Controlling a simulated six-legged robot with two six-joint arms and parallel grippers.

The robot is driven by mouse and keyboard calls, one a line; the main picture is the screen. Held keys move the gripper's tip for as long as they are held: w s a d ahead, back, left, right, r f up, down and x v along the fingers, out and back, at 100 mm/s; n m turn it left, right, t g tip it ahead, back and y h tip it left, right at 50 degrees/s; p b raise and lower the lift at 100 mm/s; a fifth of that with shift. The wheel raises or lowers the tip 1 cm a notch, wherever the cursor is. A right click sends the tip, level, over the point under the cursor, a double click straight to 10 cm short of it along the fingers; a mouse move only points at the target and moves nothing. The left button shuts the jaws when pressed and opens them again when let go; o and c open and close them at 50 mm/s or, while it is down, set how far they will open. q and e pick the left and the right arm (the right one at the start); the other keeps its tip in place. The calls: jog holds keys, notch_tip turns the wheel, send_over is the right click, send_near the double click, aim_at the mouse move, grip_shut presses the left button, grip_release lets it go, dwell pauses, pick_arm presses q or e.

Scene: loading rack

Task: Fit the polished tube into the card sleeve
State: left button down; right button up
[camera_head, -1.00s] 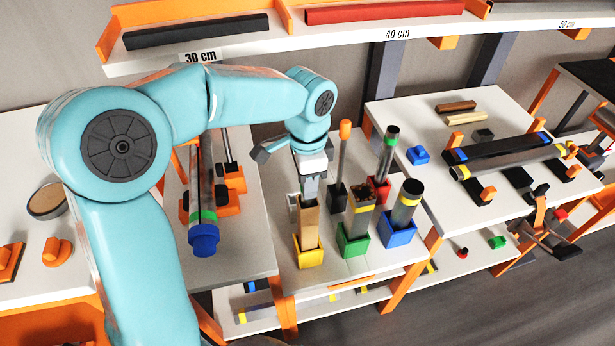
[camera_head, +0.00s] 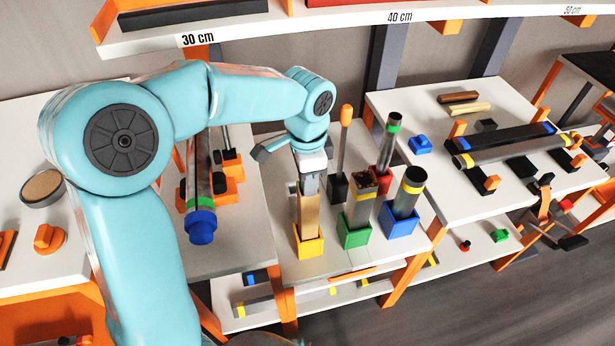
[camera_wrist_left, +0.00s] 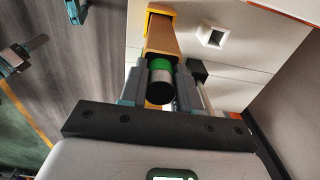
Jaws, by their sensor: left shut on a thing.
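The tan card sleeve (camera_head: 308,217) stands upright in a yellow holder (camera_head: 308,246) on the middle table. My left gripper (camera_head: 311,183) is directly above it, pointing down, shut on the polished tube. The tube (camera_wrist_left: 160,88) shows in the left wrist view as a silver cylinder with a green band and a dark end, between the fingers (camera_wrist_left: 160,84). Beyond its band lies the sleeve (camera_wrist_left: 161,38), in line with it. The tube's lower end is hidden; I cannot tell how far it is inside the sleeve. My right gripper is not in view.
Close right of the sleeve stand a green holder (camera_head: 353,235), a blue holder (camera_head: 398,223) and a dark holder (camera_head: 338,188) with an orange-tipped rod (camera_head: 345,135). A tube with a blue end (camera_head: 202,228) lies to the left. A shelf (camera_head: 300,36) runs behind.

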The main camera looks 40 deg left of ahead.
pick_arm(q)
jog(key=c, duration=0.8)
grip_release()
jog(key=shift+s+f, duration=0.25)
jog(key=shift+f, duration=0.35)
jog(key=r+p, duration=0.2)
jog(key=w+r+p, duration=0.1)
jog(key=r+p, duration=0.1)
jog(key=r, duration=0.1)
jog(key=shift+a, duration=0.15)
jog(key=shift+o, duration=0.3)
notch_tip(320, 180, up, 23)
jog(key=p, duration=1.6)
jog(key=shift+s, duration=0.3)
jog(key=shift+w+f, duration=0.15)
